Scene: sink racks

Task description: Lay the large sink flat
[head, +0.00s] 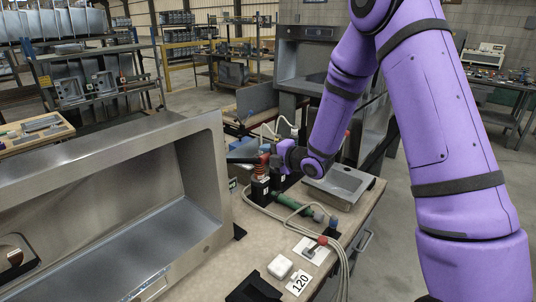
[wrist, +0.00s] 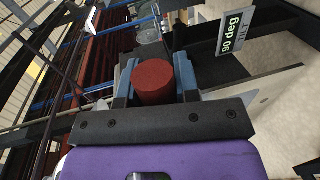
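The large sink (head: 60,170) is a big stainless steel basin at the left of the head view. It stands tilted up on its side, with its hollow facing right and toward me. My gripper (head: 270,158) is beyond its right end, at a red knob (head: 264,148) by a black fixture. In the wrist view my gripper (wrist: 155,75) has one blue-grey finger on each side of the red knob (wrist: 153,84), and both appear to touch it. The fingertips are small and partly hidden in the head view.
The workbench (head: 232,268) carries a looped grey hose (head: 345,262), a green-handled tool (head: 292,203), a white box (head: 280,267) and a "120" tag (head: 298,284). A small steel sink (head: 340,187) lies at the bench's far right. Open floor (head: 395,225) is right of the bench.

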